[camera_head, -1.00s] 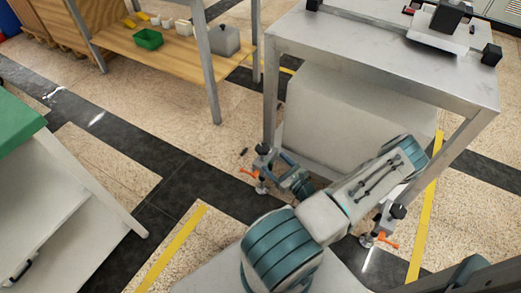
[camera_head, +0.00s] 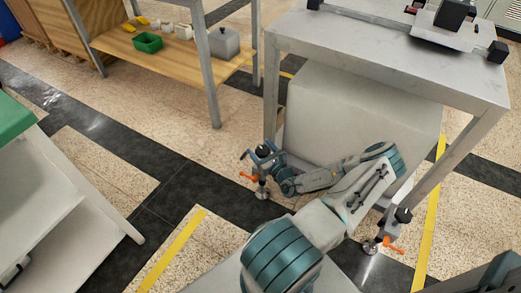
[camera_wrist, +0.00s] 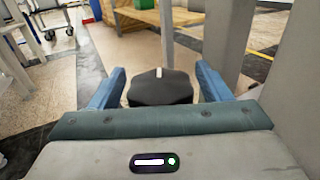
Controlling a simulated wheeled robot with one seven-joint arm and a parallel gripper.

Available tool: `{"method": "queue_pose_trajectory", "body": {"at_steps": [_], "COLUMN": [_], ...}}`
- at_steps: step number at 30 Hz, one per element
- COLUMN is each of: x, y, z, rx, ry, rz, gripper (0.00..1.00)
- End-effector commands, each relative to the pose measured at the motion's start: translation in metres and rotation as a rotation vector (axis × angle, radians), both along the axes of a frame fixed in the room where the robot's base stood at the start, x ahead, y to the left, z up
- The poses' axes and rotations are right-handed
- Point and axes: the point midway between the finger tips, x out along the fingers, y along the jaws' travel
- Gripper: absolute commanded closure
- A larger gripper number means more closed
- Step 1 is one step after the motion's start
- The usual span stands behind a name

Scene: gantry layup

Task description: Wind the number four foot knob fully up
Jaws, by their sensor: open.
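A black foot knob (camera_head: 262,150) tops a levelling foot with an orange lever (camera_head: 249,177) at the near left leg of the grey steel table. My gripper (camera_head: 259,156) is at this knob, its blue fingers apart on either side. In the wrist view the knob (camera_wrist: 160,90) sits between the open fingers of my gripper (camera_wrist: 160,76), with a white mark on top. A gap shows at its left side; contact on the right is unclear. No number is readable on the knob.
A second foot with a black knob (camera_head: 403,214) and orange lever (camera_head: 389,243) stands at the right. A large pale box (camera_head: 345,115) fills the space under the steel table (camera_head: 385,60). A white shelf unit (camera_head: 60,215) is at the left, with clear floor between.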

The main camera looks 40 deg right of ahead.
Motion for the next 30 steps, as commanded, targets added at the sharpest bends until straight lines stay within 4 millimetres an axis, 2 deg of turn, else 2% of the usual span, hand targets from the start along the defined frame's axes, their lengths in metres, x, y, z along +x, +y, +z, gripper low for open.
{"method": "queue_pose_trajectory", "body": {"at_steps": [4,12,17,30], "x": [0.0084,0.0093,0.0091,0.0089], "y": [-0.0006,-0.0006,-0.0006,0.0003], "z": [-0.0001,0.0004,0.0004,-0.0007], "rx": [0.000,0.000,0.000,-0.005], "ry": [-0.001,0.000,0.000,0.001], "rz": [0.000,0.000,0.000,0.070], "gripper": [0.29,0.29,0.74,0.74]}}
